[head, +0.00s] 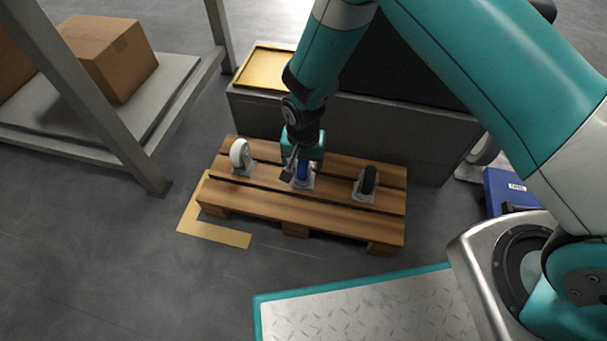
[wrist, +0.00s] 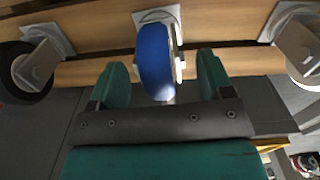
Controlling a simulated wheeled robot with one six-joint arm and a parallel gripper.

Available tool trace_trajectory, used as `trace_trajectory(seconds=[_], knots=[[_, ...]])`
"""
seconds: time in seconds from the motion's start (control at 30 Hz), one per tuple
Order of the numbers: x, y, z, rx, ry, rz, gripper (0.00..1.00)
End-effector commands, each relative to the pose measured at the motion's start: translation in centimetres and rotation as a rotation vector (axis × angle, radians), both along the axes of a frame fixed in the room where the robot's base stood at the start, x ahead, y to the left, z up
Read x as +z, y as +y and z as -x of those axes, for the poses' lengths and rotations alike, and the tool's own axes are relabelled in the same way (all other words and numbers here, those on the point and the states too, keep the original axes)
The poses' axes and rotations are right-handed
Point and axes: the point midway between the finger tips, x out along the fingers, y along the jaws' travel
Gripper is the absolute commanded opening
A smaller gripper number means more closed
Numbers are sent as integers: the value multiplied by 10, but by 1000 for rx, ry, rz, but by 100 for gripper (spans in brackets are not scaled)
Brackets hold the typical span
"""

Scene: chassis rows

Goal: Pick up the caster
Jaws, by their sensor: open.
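Three casters stand on a wooden pallet (head: 300,212). The middle caster (head: 302,172) has a blue wheel and a metal plate; in the wrist view its blue wheel (wrist: 154,62) lies between my two green fingers, with visible gaps to them. A white-wheeled caster (head: 241,157) is at the left of the pallet, and a black-wheeled caster (head: 367,184) is at the right. My gripper (head: 294,170) is open at the blue caster, hiding part of it. In the wrist view my gripper (wrist: 164,75) has its fingers on either side of the blue wheel.
A grey cabinet (head: 390,138) stands right behind the pallet, with a yellow tray (head: 264,70) on its left end. A metal shelf with a cardboard box (head: 110,60) is at the left. A blue bin (head: 507,192) is at the right.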

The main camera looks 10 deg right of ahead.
Motion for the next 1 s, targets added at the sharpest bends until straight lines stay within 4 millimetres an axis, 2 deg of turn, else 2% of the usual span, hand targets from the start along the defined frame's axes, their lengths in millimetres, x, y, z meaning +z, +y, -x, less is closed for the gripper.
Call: trace_trajectory(seconds=[0.03,0.07,0.33,0.6,0.63,0.87,1.0], knots=[[-15,-1,0,0,1,1,73],[-17,0,0,-1,1,1,73],[-17,-1,0,-1,1,1,73],[-17,-1,0,-1,1,1,11],[-16,-1,0,-1,0,0,9],[-16,0,0,-1,0,0,9],[-8,0,0,-1,0,0,9]])
